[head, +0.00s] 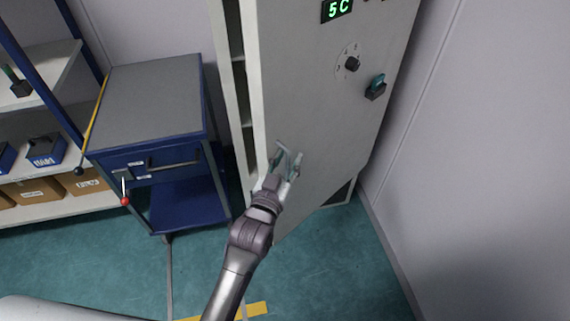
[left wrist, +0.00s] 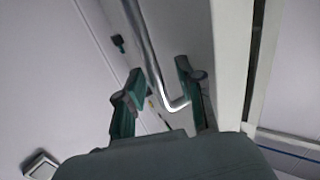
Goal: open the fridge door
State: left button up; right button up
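The fridge door (head: 315,110) is a tall light-grey panel with a green "5C" display, a round dial (head: 352,64) and a teal-and-black switch (head: 376,87). It stands ajar; a dark gap with shelf edges (head: 238,58) shows along its left side. My left gripper (head: 287,163) is at the door's lower left part. In the left wrist view the silver bar handle (left wrist: 152,60) runs between its two spread fingers (left wrist: 160,92), near the handle's bent lower end. Space shows beside the bar, so the fingers do not look clamped. My right gripper is not in view.
A blue cabinet with a grey top (head: 150,95) and a red-knobbed lever (head: 125,200) stands left of the fridge. Shelves with boxes (head: 85,182) are further left. A plain wall (head: 480,150) is close on the right. Teal floor (head: 325,270) is clear in front.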

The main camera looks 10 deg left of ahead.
pick_arm(q)
jog(key=v, duration=1.2)
